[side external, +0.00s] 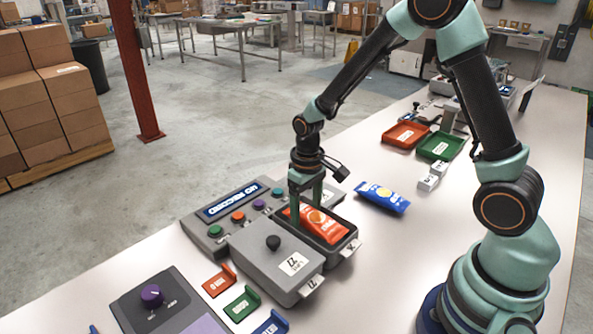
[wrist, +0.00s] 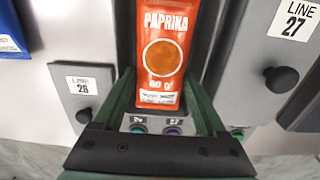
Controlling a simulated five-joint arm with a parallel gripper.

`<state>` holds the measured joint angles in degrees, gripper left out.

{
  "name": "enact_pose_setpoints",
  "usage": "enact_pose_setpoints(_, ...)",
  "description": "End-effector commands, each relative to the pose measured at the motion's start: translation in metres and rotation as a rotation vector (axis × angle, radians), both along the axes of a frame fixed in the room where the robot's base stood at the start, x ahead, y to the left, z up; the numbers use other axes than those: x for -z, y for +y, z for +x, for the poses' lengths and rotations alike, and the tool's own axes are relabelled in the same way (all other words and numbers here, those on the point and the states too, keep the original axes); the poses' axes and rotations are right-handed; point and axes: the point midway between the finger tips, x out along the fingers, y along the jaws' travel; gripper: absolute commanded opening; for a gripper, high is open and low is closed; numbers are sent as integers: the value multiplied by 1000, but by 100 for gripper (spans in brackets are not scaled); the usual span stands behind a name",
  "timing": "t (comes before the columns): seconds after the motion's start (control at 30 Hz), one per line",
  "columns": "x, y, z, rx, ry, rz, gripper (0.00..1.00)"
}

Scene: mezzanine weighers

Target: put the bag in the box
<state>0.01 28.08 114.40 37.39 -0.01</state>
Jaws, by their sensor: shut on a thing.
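An orange paprika bag (side external: 322,225) lies in the opening of a grey box (side external: 341,256) with a dark inside. The bag (wrist: 163,25) also shows in the wrist view, label up, between my fingers. My gripper (side external: 306,208) is shut on the bag at one end, down at the box opening. In the wrist view my gripper (wrist: 162,90) has a finger on each side of the bag's lower end. I cannot tell whether the bag touches the box floor.
A closed grey LINE 27 lid (side external: 262,262) with a black knob sits beside the open box. A LINE 28 lid (wrist: 83,105) is on the other side. A blue bag (side external: 382,197) lies on the table. Red (side external: 405,134) and green (side external: 439,146) trays stand farther back.

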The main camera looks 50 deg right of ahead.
Motion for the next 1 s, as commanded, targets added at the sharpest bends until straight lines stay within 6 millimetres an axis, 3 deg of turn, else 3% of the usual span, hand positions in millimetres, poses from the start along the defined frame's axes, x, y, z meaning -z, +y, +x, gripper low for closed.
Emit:
enact_pose_setpoints(0.7,11,0,0,0,0,0,19)
enact_pose_setpoints(0.73,11,0,0,0,0,0,78)
enact_pose_setpoints(0.77,11,0,0,0,0,0,86)
enact_pose_setpoints(1.0,11,0,0,0,0,0,86)
